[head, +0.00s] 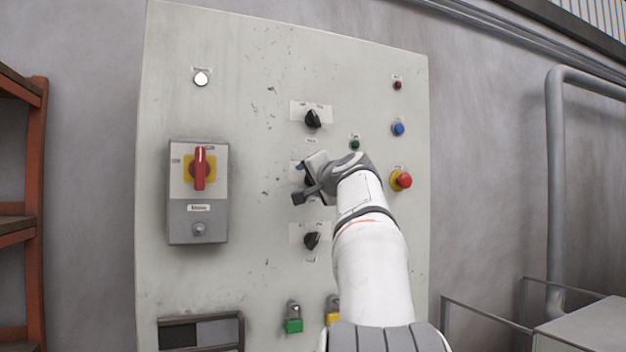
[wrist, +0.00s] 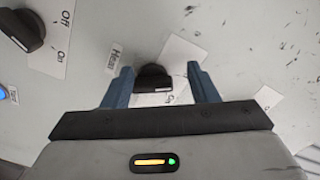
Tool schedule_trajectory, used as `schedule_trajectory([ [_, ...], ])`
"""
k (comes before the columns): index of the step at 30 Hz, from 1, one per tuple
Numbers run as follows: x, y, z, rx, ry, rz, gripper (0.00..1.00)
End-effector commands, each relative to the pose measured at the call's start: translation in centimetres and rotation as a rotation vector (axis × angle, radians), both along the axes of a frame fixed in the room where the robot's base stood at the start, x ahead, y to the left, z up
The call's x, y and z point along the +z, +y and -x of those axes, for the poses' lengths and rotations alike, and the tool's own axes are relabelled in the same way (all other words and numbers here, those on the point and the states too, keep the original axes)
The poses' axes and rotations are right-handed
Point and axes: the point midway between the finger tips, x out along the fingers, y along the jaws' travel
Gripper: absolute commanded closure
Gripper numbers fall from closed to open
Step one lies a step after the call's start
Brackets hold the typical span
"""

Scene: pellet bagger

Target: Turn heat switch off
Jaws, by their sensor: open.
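My gripper (head: 308,183) is at the middle black rotary knob of the panel, and hides most of that knob in the head view. In the wrist view my gripper (wrist: 160,86) is open, with a blue finger on each side of a black knob (wrist: 152,77). I see gaps between the fingers and the knob. A small label (wrist: 113,54) beside this knob appears to read "Heat". The knob's white plate (wrist: 182,60) is partly hidden by the knob and the gripper.
The grey panel (head: 255,60) has another black knob above (head: 312,118) and one below (head: 311,240). A red-handled switch (head: 200,168) sits at left. A red mushroom button (head: 402,180), a blue button (head: 398,129) and a green button (head: 355,144) are at right.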

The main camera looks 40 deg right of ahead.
Motion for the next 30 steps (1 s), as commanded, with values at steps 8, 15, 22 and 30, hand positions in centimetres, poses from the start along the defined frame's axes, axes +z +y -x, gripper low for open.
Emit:
schedule_trajectory([
  [8, -0.3, -1.2, 0.2, -0.027, 0.003, 0.006, 0.35],
  [15, -0.3, -0.7, 1.3, -0.026, 0.001, 0.006, 0.35],
  [22, -0.2, 1.3, 5.0, -0.013, 0.001, 0.008, 0.35],
  [30, -0.1, 2.5, 7.6, -0.003, 0.005, 0.008, 0.35],
])
